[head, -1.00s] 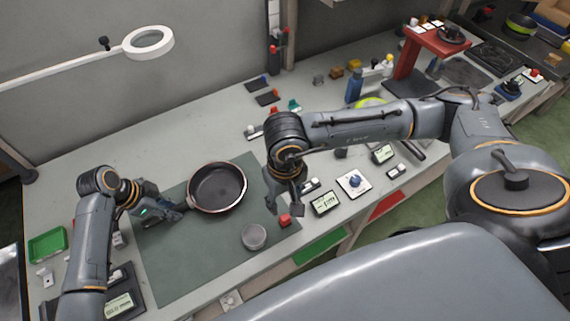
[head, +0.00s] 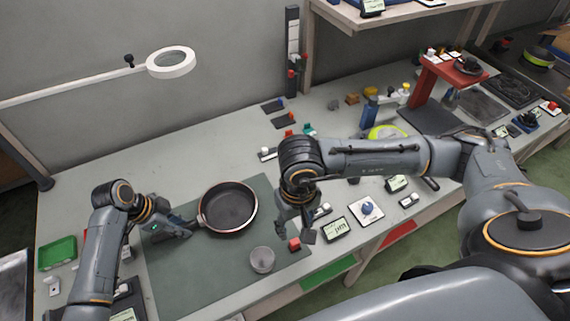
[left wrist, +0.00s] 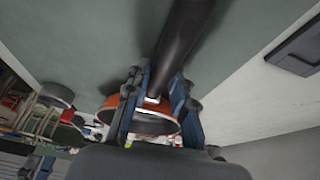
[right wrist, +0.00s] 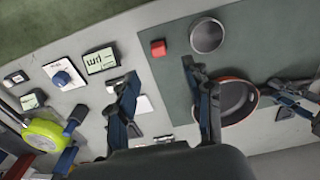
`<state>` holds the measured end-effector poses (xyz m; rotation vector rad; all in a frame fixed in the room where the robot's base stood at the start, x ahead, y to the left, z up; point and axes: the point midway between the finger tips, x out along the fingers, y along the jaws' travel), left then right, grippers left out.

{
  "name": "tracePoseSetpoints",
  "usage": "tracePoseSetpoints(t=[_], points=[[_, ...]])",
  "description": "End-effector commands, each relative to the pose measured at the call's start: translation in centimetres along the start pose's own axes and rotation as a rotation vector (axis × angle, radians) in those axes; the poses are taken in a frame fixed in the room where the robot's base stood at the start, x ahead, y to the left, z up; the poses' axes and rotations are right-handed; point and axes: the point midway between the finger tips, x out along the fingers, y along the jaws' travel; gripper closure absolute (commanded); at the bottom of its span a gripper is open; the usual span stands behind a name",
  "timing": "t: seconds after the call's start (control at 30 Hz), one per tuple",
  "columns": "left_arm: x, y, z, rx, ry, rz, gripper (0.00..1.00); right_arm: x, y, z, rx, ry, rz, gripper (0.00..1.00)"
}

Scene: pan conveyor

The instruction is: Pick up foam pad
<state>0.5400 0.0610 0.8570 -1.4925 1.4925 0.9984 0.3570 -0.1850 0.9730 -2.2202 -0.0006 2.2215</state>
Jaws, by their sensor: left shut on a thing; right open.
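No thing is plainly a foam pad; I cannot tell which item it is. A small red block (head: 294,244) lies at the front right of the green mat and also shows in the right wrist view (right wrist: 158,48). My right gripper (head: 295,231) is open and empty above the mat's right edge; its spread fingers show in the right wrist view (right wrist: 161,69), with a white item (right wrist: 143,104) below between them. My left gripper (head: 182,229) is shut on the handle of a black frying pan (head: 228,207). The dark handle (left wrist: 177,45) runs between its fingers in the left wrist view.
A grey round cup (head: 262,260) stands near the red block. A display box (head: 335,230) and a white plate with a blue knob (head: 367,208) lie to the right. A green tray (head: 57,253) is at far left. The mat's front (head: 195,283) is clear.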

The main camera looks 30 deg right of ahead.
Motion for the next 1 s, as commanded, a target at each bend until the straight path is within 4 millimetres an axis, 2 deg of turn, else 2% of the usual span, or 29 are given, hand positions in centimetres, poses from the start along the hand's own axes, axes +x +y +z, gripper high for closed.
tracePoseSetpoints(t=[0.3, 0.57, 0.8, 1.0], points=[[-0.1, 0.0, -0.1, 0.001, 0.002, -0.001, 1.0, 5.2, 0.1, 0.0, 0.002, -0.003, 0.001, 0.49], [-0.1, 0.0, -0.1, 0.001, 0.002, -0.001, 1.0, 7.3, 0.2, -0.2, 0.001, -0.002, 0.002, 0.49], [-0.1, 0.0, -0.1, 0.001, 0.002, -0.001, 1.0, 10.8, 0.5, -0.6, 0.001, -0.003, 0.001, 0.49], [-0.1, 0.0, -0.1, 0.001, 0.001, -0.001, 1.0, 11.6, 0.5, -0.7, 0.0, 0.0, 0.001, 0.49]])
